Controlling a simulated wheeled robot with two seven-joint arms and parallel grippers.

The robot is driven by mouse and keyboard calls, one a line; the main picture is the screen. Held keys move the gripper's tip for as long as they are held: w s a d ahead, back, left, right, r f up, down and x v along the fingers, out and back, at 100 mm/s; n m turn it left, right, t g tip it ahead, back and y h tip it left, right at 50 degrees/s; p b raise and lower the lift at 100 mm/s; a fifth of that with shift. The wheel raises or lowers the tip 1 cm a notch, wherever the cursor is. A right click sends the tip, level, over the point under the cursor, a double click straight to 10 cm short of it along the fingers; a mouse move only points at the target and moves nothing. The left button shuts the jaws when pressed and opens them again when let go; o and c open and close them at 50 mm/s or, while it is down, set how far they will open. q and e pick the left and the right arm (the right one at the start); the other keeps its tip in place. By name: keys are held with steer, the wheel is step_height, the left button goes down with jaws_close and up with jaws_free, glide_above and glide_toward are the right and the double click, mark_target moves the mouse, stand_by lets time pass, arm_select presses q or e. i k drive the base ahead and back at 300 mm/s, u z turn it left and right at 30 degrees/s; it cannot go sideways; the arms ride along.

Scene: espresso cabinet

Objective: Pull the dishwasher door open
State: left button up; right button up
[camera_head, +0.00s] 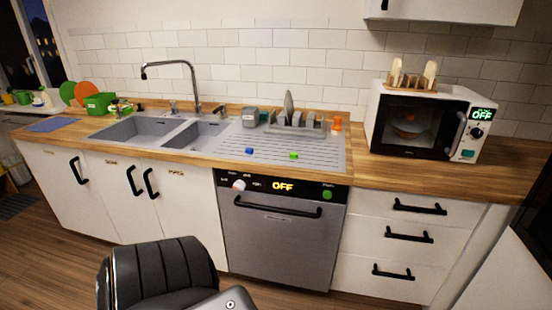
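The dishwasher (270,247) is a grey steel front set under the counter in the middle of the cabinet row. Its door is shut, flush with the cabinets beside it. A black bar handle (277,207) runs across the upper part of the door. Above it is a dark panel with a white knob (239,185), a yellow "OFF" display (283,187) and a green button (327,194). Neither gripper shows in the head view. A black ribbed shape and a grey piece stand low in front, left of the dishwasher's lower part; I cannot tell what they are.
White drawers (404,237) with black handles are right of the dishwasher, white cabinet doors (119,196) left. The counter above holds a sink (146,131), a dish rack (293,122) and a microwave (419,122). Some wooden floor (52,248) is clear at lower left.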

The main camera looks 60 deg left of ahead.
mark_target(282, 230)
steer(key=u, duration=0.5)
steer(key=i, duration=0.65)
steer(key=u, duration=1.2)
steer(key=i, duration=0.4)
steer(key=u, duration=0.4)
